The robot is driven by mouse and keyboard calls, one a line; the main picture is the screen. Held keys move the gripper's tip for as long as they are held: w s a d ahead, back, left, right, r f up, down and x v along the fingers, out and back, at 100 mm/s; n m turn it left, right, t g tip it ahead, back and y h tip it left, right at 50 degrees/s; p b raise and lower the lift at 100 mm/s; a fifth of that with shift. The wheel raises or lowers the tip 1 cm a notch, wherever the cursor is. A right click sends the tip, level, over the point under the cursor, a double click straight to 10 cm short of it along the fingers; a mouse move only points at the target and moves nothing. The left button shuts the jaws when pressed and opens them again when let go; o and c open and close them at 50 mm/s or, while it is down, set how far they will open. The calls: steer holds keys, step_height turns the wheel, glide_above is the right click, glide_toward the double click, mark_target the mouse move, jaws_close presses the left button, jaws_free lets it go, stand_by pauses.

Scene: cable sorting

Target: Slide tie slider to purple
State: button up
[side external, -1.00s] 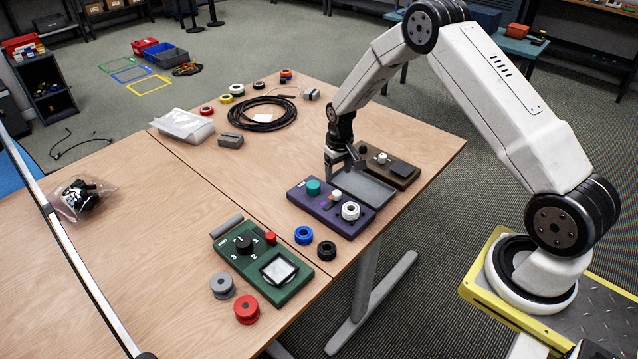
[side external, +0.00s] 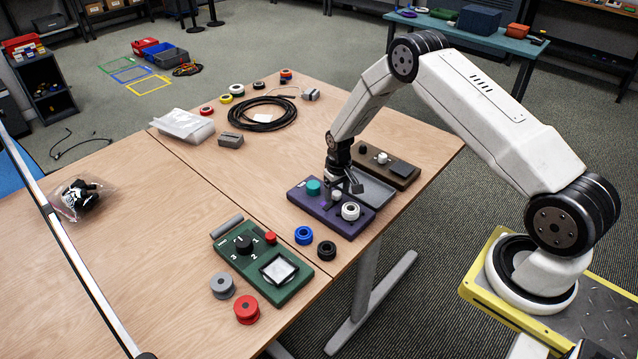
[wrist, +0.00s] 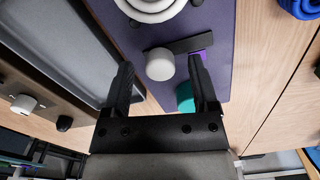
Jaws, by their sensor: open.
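The purple panel (side external: 300,198) lies on the table, with a teal knob (side external: 313,187) and a white ring-shaped knob (side external: 350,211). My gripper (side external: 343,190) is low over this panel and hides the slider there. In the wrist view the slider's white knob (wrist: 160,64) sits at the left end of a dark strip (wrist: 192,45). A purple mark (wrist: 203,53) shows beside the strip's right part. My gripper (wrist: 160,72) is open, with one finger on each side of the white knob; contact is not clear. The teal knob (wrist: 184,97) is partly hidden by the right finger.
A grey tray (side external: 372,190) and a brown panel (side external: 400,172) lie just behind the purple panel. A green panel (side external: 287,292) lies nearer the camera. Blue (side external: 304,235) and black (side external: 326,250) rings lie between.

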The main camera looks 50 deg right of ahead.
jaws_close()
stand_by(0.3)
stand_by(1.2)
